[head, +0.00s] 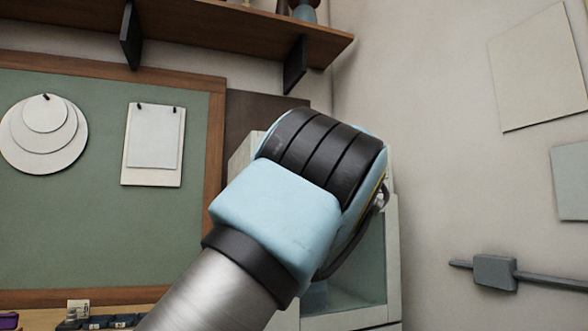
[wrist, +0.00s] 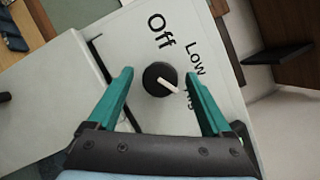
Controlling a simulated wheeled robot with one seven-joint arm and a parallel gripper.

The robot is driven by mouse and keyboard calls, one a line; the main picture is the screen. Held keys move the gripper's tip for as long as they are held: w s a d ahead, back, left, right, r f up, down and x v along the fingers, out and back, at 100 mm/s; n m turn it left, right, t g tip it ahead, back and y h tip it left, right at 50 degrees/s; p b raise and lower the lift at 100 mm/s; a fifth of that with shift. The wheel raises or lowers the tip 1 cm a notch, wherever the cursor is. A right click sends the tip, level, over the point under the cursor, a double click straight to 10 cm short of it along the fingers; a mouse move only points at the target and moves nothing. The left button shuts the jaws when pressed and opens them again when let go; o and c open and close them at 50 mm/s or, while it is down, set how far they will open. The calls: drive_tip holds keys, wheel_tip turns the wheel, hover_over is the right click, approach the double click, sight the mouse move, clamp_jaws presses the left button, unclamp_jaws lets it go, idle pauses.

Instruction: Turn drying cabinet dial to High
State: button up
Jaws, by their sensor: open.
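The drying cabinet (wrist: 120,30) has a pale panel with a round black dial (wrist: 158,79) in the wrist view. The dial's white pointer aims toward the lower right of the picture, below the word Low and toward a label partly covered by my right-hand finger. The word Off is at the top. My gripper (wrist: 159,75) is open, its two teal fingers on either side of the dial with visible gaps; I cannot tell how deep they reach. In the head view the pale cabinet (head: 392,265) with its glass front is partly hidden behind my arm, and the dial and fingers are hidden.
A wooden shelf (head: 190,30) on dark brackets runs above the cabinet. A green board (head: 60,220) with pinned papers hangs left. A grey box on a rail (head: 495,272) is on the right wall. Dark and wooden pieces show at the wrist view's upper right.

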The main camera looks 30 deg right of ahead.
drive_tip(key=b+v, duration=0.3)
drive_tip(key=v, duration=0.8)
drive_tip(key=shift+a, duration=0.1)
